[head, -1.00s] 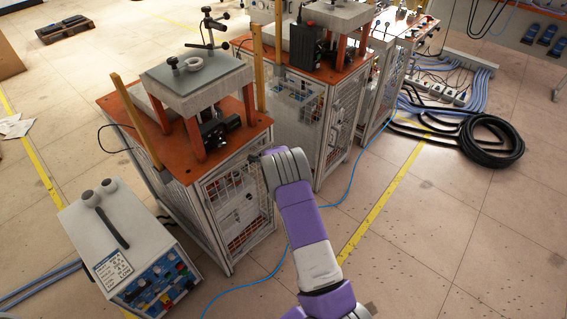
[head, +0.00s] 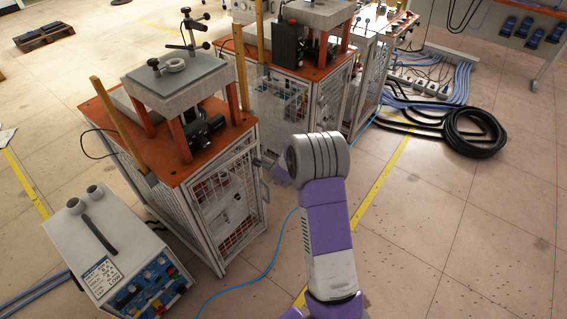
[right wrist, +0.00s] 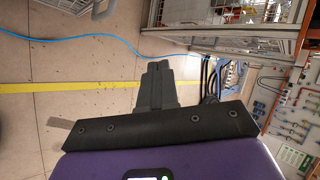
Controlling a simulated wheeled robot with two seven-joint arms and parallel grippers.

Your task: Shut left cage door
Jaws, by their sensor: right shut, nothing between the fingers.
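The left cage (head: 178,213) has an orange top and stands left of centre in the head view. Its mesh door (head: 230,212) is on the side facing right and looks near its frame; I cannot tell whether a small gap is left. A dark handle shows at the door's right edge. My right arm comes up from the bottom, right of this door and apart from it in the picture. In the right wrist view my right gripper (right wrist: 157,85) is shut and empty above the floor. My left gripper is out of view.
A second orange-topped cage (head: 305,100) stands behind, right of the left cage. A grey power unit (head: 105,240) is at the lower left. A thin blue cable (head: 275,262) crosses the floor near my arm. A black cable coil (head: 470,135) lies right.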

